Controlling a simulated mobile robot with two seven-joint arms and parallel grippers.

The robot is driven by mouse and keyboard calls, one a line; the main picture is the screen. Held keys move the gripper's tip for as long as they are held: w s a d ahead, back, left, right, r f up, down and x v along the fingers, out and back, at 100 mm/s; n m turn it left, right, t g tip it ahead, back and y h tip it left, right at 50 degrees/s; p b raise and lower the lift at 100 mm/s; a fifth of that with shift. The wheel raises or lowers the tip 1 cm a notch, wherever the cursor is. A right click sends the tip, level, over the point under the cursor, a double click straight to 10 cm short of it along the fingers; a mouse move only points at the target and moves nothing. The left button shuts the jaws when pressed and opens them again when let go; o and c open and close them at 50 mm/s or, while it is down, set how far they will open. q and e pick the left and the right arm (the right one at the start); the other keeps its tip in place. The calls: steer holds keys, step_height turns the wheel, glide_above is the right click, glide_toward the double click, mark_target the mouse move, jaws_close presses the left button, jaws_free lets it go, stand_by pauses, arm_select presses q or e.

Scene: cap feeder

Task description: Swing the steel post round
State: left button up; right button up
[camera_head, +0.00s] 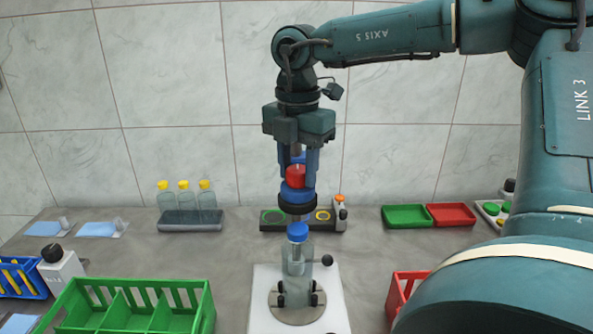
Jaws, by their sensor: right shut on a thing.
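My right gripper (296,160) hangs straight down from the arm that comes in from the right. Its fingers are shut on a red-topped piece (296,176) with a blue collar and a dark ring below. This piece is upright, straight above a clear bottle (296,262) with a blue cap (297,232); whether they touch is hard to tell. The bottle stands in a clamp fixture with a black ball knob (327,260) on a white plate (262,305). A short grey post (341,216) with an orange top stands at the back station; I cannot tell which part is the steel post. My left gripper is out of view.
A dark feeder block (275,227) with green and yellow rings lies behind the bottle. Yellow-capped bottles (184,197) stand in a rack at back left. Green (407,215) and red (451,214) trays are at back right. A green crate (135,305) is front left, a red one (402,290) front right.

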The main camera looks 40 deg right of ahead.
steer(key=shift+s+d+n, duration=0.35)
steer(key=shift+d+n, duration=0.2)
steer(key=shift+n, duration=0.2)
steer(key=shift+s+d+n, duration=0.3)
steer(key=shift+d+n, duration=0.2)
steer(key=shift+n, duration=0.25)
steer(key=shift+c, duration=0.4)
steer(key=shift+s+d+n, duration=0.2)
steer(key=shift+d+n, duration=0.4)
steer(key=shift+n, duration=0.2)
steer(key=shift+s+d+n, duration=0.15)
steer(key=shift+d+n, duration=0.4)
steer(key=shift+n, duration=0.25)
steer(key=shift+p, duration=0.3)
steer(key=shift+d+n+p, duration=0.45)
steer(key=shift+d+n, duration=0.7)
steer(key=shift+n, duration=0.35)
